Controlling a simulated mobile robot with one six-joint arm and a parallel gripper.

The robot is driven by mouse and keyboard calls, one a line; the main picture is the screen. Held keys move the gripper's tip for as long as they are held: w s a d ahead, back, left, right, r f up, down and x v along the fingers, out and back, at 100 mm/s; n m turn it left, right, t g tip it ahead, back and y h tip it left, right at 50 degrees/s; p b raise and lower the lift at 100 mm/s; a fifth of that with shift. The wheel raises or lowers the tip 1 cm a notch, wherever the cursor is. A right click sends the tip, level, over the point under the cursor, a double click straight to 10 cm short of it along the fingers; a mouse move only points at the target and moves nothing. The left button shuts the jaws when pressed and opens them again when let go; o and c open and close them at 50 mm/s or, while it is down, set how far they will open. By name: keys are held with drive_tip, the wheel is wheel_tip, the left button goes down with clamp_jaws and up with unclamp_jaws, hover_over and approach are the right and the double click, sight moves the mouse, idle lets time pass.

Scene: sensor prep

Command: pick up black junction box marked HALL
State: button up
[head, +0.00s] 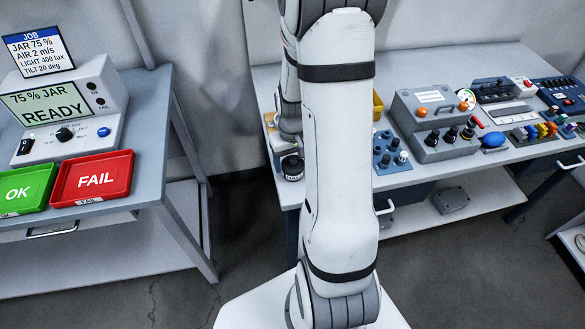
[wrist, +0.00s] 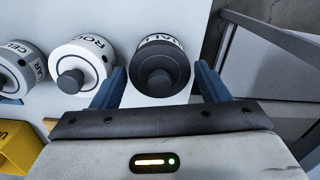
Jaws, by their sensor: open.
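The black junction box marked HALL (wrist: 160,52) is a round black box with a white label and a dark knob facing the camera. It stands on the pale bench top in the upper middle of the wrist view. My gripper (wrist: 160,70) is open, with one blue finger on each side of the box. The right finger is close beside it; I cannot tell whether either finger touches. In the head view a dark round box (head: 292,168) shows at the bench's left edge, beside my arm, which hides much of that spot.
A yellow bin (wrist: 18,148) is at lower left. The bench edge and a grey frame (wrist: 262,65) lie right. A grey console (head: 432,125) stands farther along the bench.

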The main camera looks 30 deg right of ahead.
drive_tip(key=shift+f, duration=0.6)
drive_tip(key=shift+c, duration=0.6)
drive_tip(key=c, duration=0.7)
wheel_tip(320, 180, up, 10)
drive_tip(key=shift+r, duration=0.1)
drive_tip(key=o, duration=0.4)
drive_tip(key=shift+c, duration=0.9)
